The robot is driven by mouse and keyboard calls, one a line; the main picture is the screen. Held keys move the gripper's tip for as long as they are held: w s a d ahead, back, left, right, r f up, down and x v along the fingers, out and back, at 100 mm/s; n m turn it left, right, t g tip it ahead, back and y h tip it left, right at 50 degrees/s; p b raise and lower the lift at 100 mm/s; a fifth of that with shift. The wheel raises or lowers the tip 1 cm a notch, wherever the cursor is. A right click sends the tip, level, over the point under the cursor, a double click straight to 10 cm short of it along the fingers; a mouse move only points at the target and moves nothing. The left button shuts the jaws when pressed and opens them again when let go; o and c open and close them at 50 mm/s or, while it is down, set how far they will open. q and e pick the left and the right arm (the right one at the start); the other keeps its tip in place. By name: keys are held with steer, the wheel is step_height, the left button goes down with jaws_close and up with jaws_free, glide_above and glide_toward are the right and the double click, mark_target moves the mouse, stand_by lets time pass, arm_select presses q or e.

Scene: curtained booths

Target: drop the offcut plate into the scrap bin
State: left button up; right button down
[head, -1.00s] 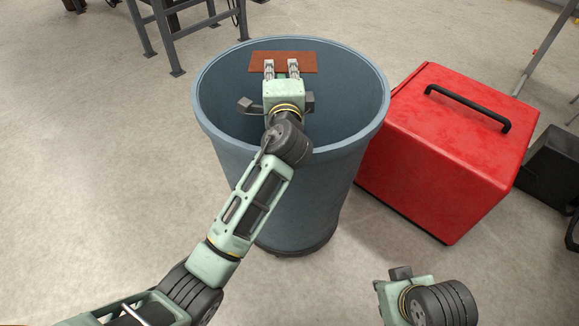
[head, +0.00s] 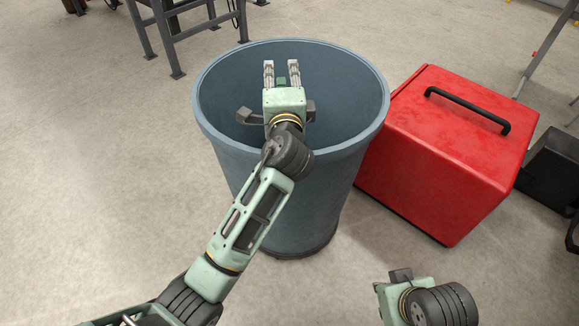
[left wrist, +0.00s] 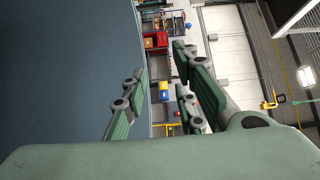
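The scrap bin (head: 222,152) is a tall blue-grey round tub, upright on the floor in the middle of the head view. My left gripper (head: 281,66) is over the bin's mouth towards its far inner wall, with its two fingers apart and nothing between them. The left wrist view also shows the fingers (left wrist: 160,78) spread and empty, with the bin's blue wall (left wrist: 65,65) at left. The offcut plate is not visible in either current view; my left arm and gripper hide part of the bin's inside. My right gripper's body (head: 397,292) shows at the bottom right; its fingers are hidden.
A red box (head: 442,150) with a black handle stands close to the bin's right side. A grey metal stand (head: 185,30) is behind at the upper left. A black case (head: 553,168) lies at the far right. The floor left of the bin is clear.

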arm_select(q)
steer(key=s, duration=1)
steer(key=shift+d+r, duration=0.15)
steer(key=shift+d, duration=0.2)
